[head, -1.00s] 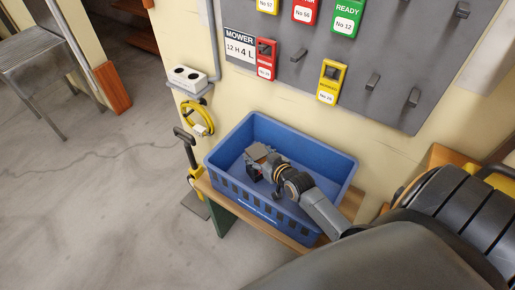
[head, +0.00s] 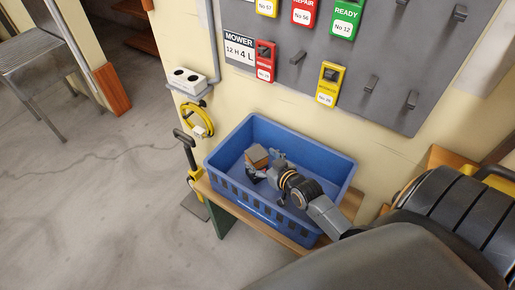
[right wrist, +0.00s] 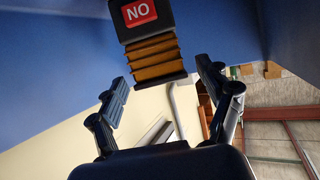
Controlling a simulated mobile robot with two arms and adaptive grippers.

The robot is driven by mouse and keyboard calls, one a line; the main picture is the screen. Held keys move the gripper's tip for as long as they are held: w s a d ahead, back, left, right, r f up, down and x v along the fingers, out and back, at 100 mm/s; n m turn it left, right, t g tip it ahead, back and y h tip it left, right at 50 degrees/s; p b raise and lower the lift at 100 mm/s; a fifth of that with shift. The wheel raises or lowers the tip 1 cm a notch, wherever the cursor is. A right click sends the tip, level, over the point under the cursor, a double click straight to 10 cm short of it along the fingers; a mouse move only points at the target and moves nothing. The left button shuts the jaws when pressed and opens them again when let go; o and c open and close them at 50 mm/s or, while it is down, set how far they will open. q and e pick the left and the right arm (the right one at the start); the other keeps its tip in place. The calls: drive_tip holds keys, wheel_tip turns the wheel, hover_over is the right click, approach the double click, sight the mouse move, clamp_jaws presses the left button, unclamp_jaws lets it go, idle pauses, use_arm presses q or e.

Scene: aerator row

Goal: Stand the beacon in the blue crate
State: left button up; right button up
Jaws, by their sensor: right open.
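The beacon (head: 257,155), a small block with a dark end and orange ribs, is inside the blue crate (head: 335,164), toward its left part. It seems to stand on the crate floor, but its base is partly hidden in the head view. My right gripper (head: 265,167) is inside the crate, just right of the beacon. Its fingers (right wrist: 163,80) are spread, with a gap to the beacon and nothing held. My left gripper is not in view.
The crate rests on a wooden bench (head: 232,212) against the wall. A grey board (head: 385,85) with hooks and coloured tags hangs above. A yellow cable coil (head: 196,118) and a yellow-and-black tool (head: 188,152) are left of the crate.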

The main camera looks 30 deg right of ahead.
drive_tip(key=shift+v, duration=2.15)
drive_tip(key=shift+r, duration=0.15)
